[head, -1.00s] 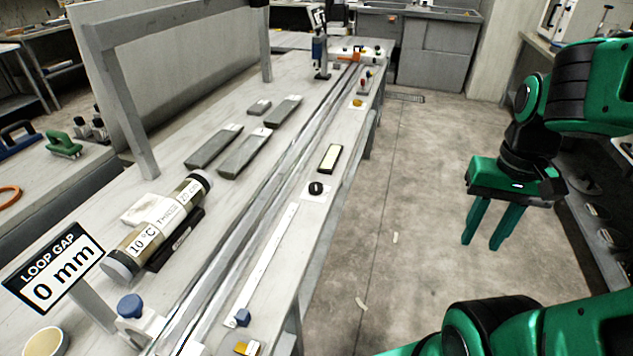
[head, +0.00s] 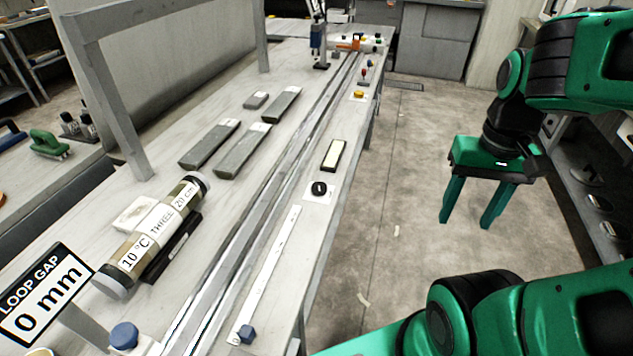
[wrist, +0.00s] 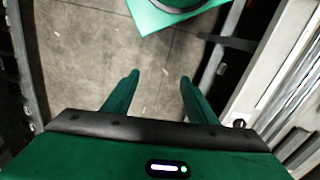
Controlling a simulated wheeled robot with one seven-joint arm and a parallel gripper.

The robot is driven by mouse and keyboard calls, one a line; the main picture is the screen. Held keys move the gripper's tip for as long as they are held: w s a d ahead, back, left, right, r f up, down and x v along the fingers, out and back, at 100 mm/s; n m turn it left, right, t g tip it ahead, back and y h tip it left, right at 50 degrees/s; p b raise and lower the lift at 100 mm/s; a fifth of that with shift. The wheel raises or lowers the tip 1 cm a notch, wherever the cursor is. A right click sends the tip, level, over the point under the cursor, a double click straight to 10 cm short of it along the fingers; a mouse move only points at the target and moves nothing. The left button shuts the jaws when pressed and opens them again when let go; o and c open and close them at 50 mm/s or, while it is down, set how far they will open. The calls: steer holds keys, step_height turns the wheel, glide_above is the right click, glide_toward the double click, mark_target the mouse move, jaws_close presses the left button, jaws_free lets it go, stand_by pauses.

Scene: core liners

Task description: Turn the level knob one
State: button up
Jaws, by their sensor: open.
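A black round knob (head: 319,188) with a light mark sits on a white plate near the right edge of the long bench (head: 225,200). I take it for the level knob, but its label is too small to read. What looks like the same knob shows in the wrist view (wrist: 238,123) at the right. My gripper (head: 467,225) is open and empty, pointing down over the floor to the right of the bench. In the wrist view the two green fingers of my gripper (wrist: 159,78) are well apart, with bare floor between them and nothing touched.
A pale strip in a dark frame (head: 333,155) lies just beyond the knob. A blue knob (head: 246,333) sits on a white scale strip nearby. A labelled core tube (head: 155,235) and a "LOOP GAP 0 mm" sign (head: 45,295) stand left. Shelves (head: 590,200) line the right.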

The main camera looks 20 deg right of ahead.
steer(key=w+r+n, duration=0.1)
steer(key=w+n, duration=0.3)
steer(key=w, duration=0.4)
steer(key=n, duration=1.2)
glide_above(320, 186)
step_height(320, 186, down, 5)
step_height(320, 186, down, 10)
steer(key=shift+r, duration=0.2)
steer(key=c, duration=1.1)
steer(key=shift+o, duration=0.2)
